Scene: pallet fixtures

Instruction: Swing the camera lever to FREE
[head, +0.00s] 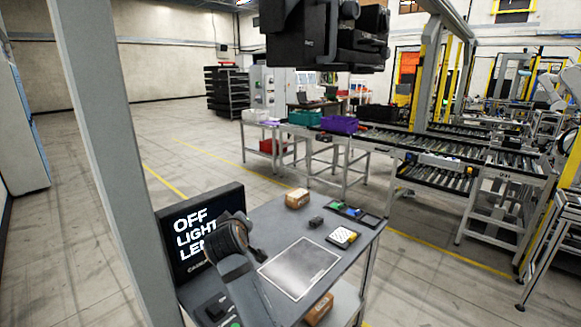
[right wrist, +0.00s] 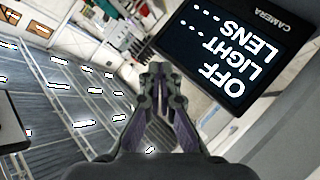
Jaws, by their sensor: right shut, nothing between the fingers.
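A black camera screen (head: 203,237) stands at the back left of the grey worktable and reads OFF, LIGHT, LENS. It also shows tilted and upside down at the upper right of the right wrist view (right wrist: 236,50). A black blocky unit (head: 318,35), which looks like the camera, hangs at the top of the head view, cut off by the edge. I cannot make out a lever or a FREE mark. My right gripper (right wrist: 158,72) is shut and empty, left of the screen in the wrist view. My left gripper is not in view.
A grey post (head: 108,150) rises at left. A roller conveyor (head: 440,150) with bins stands behind.

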